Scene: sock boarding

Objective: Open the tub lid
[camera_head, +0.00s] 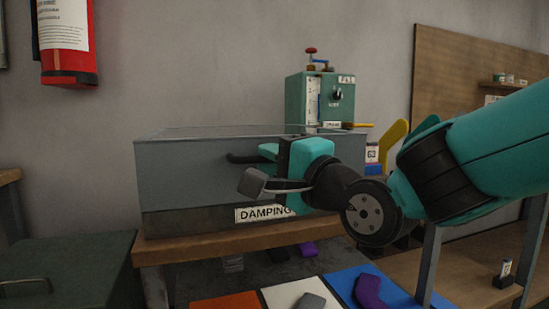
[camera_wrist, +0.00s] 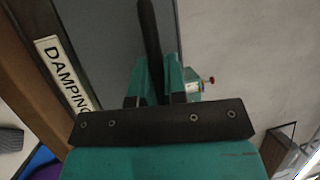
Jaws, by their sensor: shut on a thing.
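The tub (camera_head: 185,170) is a grey box with a "DAMPING" label (camera_head: 262,213) low on its front, standing on a wooden bench. Its upper part looks closed and level; the lid's seam is hard to make out. A dark bar handle (camera_head: 240,158) sticks out on the front face. My gripper (camera_head: 270,153) is at the front of the tub, shut on this handle. In the wrist view the dark handle (camera_wrist: 149,30) runs between the two teal fingers (camera_wrist: 155,78). The far end of the handle in the head view is hidden behind my gripper.
A green control box (camera_head: 300,92) with a red-knobbed lever stands behind the tub at the right. A dark green chest (camera_head: 70,265) is at lower left. Orange, white and blue mats (camera_head: 345,280) lie below in front. The space above the tub is clear.

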